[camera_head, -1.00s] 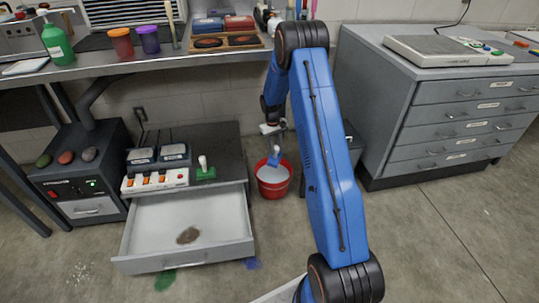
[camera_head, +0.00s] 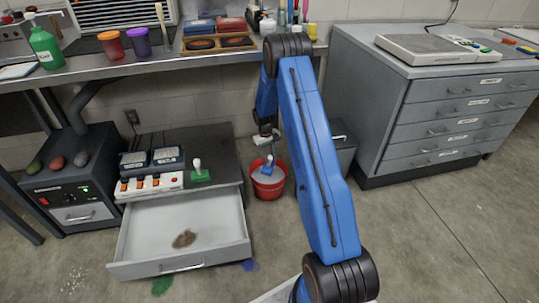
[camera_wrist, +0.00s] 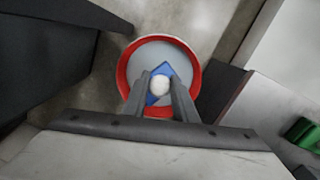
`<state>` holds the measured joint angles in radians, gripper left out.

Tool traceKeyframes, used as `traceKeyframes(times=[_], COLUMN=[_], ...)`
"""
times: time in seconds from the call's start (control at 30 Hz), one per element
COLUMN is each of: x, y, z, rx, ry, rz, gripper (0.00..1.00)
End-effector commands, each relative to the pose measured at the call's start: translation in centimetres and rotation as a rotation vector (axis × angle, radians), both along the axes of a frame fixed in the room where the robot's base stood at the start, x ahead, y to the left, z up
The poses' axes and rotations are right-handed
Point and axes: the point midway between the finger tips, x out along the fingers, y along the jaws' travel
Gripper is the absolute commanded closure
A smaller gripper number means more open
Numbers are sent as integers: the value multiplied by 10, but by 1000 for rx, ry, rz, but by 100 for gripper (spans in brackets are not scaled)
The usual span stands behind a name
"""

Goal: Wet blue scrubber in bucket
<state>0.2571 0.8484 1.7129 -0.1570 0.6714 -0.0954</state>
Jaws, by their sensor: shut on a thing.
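The blue scrubber (camera_head: 268,169) has a blue head and a round white handle top. My gripper (camera_head: 266,146) is shut on its handle from above. In the wrist view the white handle end sits between my two fingertips (camera_wrist: 160,84), with the blue head (camera_wrist: 159,69) beyond. The red bucket (camera_head: 269,188) stands on the floor and holds a grey surface that looks like water. The wrist view shows the bucket's red rim (camera_wrist: 124,72) around the scrubber. The scrubber's head is at the grey surface; I cannot tell how deep it sits.
A green scrubber (camera_head: 201,174) with a white handle stands left of the bucket, beside a white switch panel (camera_head: 150,186). An open drawer (camera_head: 140,240) with a brown patch juts forward. A grey bin (camera_head: 343,150) is right of the bucket. Blue and green stains mark the floor.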

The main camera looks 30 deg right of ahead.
Motion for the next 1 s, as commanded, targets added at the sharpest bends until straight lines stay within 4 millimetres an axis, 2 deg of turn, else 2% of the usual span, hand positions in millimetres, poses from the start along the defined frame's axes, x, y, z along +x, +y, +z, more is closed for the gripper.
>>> traceKeyframes(times=[0.6,1.0], x=[0,0], y=[0,0], z=[-48,-59], rx=[0,0], ry=[0,-1], rz=[0,0], gripper=[93,93])
